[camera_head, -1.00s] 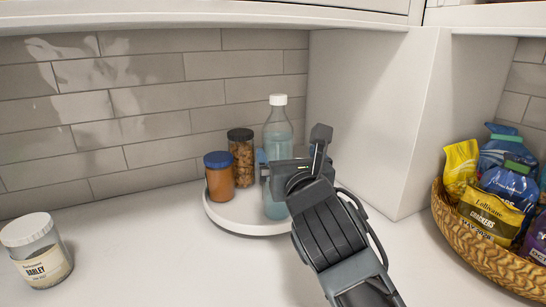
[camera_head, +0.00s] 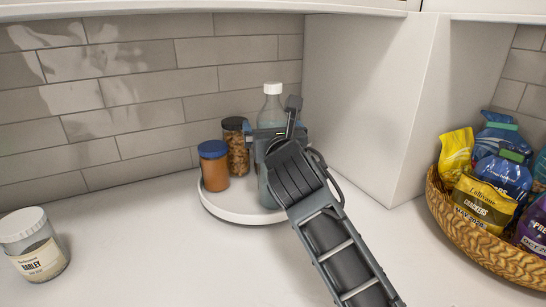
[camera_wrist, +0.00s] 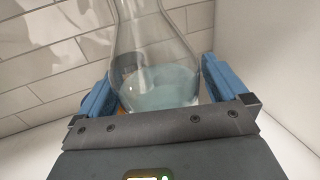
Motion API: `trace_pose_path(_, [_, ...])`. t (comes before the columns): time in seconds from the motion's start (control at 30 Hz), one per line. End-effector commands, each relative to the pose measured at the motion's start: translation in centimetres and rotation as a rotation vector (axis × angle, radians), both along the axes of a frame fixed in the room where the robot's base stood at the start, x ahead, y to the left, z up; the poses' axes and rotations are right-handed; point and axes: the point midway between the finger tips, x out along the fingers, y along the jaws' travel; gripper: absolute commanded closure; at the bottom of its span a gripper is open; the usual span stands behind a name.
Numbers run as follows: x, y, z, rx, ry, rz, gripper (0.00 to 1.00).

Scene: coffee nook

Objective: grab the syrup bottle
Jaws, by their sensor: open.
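The syrup bottle (camera_head: 271,106) is clear with a white cap and pale blue liquid. It stands upright on a round white tray (camera_head: 236,216) near the back wall, partly hidden behind my gripper (camera_head: 267,138). In the wrist view the bottle (camera_wrist: 155,62) is between my gripper's two blue fingers (camera_wrist: 160,88), which are apart on either side of it. A gap shows between the bottle and the right finger. Contact on the left side cannot be told.
An orange jar with a blue lid (camera_head: 214,168) and a dark-lidded jar (camera_head: 236,150) stand left of the bottle on the tray. A barley jar (camera_head: 38,250) is at the far left. A woven basket (camera_head: 470,237) of snack bags is at the right. The front counter is clear.

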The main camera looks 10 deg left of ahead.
Motion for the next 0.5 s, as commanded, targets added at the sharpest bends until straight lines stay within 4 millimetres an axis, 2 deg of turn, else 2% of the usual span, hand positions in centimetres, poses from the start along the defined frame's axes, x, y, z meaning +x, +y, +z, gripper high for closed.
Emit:
trace_pose_path(0.1, [-0.01,-0.03,0.01,0.000,0.000,0.000,0.01])
trace_pose_path(0.5, [-0.03,-0.04,0.02,0.000,0.000,0.000,0.39])
